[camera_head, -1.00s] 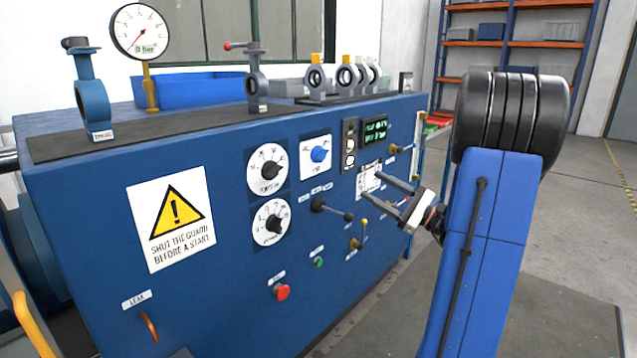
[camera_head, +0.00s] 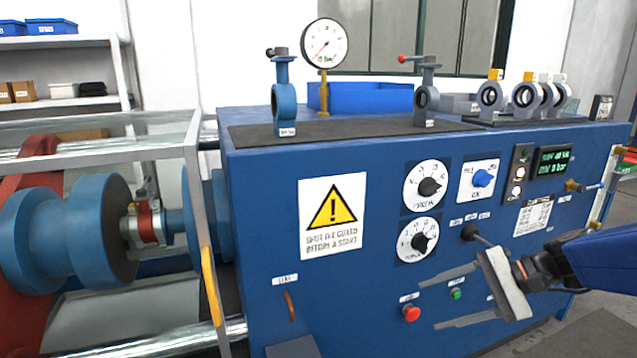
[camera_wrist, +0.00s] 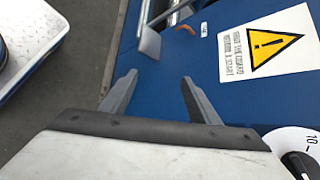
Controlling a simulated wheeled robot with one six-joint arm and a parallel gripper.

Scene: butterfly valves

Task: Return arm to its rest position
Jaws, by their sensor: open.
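My gripper (camera_head: 458,297) is at the lower right in the head view, in front of the blue control panel's lower right part. Its two grey fingers point left and are spread apart with nothing between them. In the wrist view my gripper (camera_wrist: 155,92) also shows open and empty, with the blue panel side and floor beyond the fingers. The blue cabinet (camera_head: 262,255) carries a warning sign (camera_head: 333,215), dials, a red button (camera_head: 411,313) and a green button (camera_head: 456,294). Part of the panel is hidden behind my gripper and arm.
A guard frame (camera_head: 198,200) encloses blue flanged parts (camera_head: 90,230) at the left. Valves and a pressure gauge (camera_head: 325,43) stand on the cabinet top. A shelf (camera_head: 62,102) is at the back left. Open floor (camera_head: 600,335) shows at the lower right.

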